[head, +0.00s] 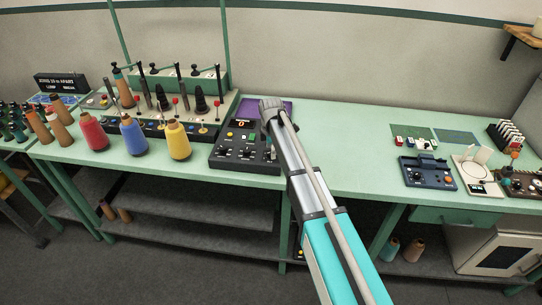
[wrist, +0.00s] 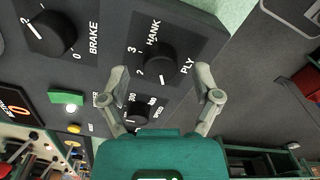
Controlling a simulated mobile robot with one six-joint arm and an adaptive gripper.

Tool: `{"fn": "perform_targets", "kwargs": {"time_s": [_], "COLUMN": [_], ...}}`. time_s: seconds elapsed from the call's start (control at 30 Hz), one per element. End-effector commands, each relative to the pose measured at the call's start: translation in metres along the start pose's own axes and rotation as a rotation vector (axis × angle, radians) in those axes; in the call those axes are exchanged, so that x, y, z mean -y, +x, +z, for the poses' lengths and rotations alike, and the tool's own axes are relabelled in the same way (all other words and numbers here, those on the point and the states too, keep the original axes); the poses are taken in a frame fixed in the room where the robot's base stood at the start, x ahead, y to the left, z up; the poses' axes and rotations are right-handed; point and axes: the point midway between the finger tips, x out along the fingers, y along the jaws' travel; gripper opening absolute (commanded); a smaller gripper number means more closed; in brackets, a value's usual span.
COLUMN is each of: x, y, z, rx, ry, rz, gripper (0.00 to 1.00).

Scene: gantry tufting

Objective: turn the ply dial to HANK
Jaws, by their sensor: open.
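The ply dial (wrist: 160,62) is a black round knob on a dark panel, beside the word PLY. HANK is printed above it in the wrist view, with 3 and 2 on its left side. A white mark shows at the knob's lower edge, away from HANK. My gripper (wrist: 161,74) is open, with one finger on each side of the dial and gaps between fingers and knob. In the head view the dark control console (head: 228,153) stands on the green bench; my arm hides its right part, and I cannot make out the ply dial there.
In the wrist view a brake dial (wrist: 50,32) lies to the upper left and a speed dial (wrist: 155,119) sits close below, between my fingers. A lit green button (wrist: 65,98) is to the left.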

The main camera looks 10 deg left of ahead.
Motion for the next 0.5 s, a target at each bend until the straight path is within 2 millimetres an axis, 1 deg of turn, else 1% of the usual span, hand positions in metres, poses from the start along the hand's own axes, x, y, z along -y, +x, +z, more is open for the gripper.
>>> {"fn": "perform_targets", "kwargs": {"time_s": [0.03, 0.13, 0.5], "x": [0.0, 0.0, 0.0], "y": [0.0045, 0.0068, 0.0074], "z": [0.0, 0.0, 0.0], "rx": [0.0, 0.0, 0.0], "ry": [0.0, 0.0, 0.0], "rz": [0.0, 0.0, 0.0], "gripper": [0.81, 0.81, 0.81]}}
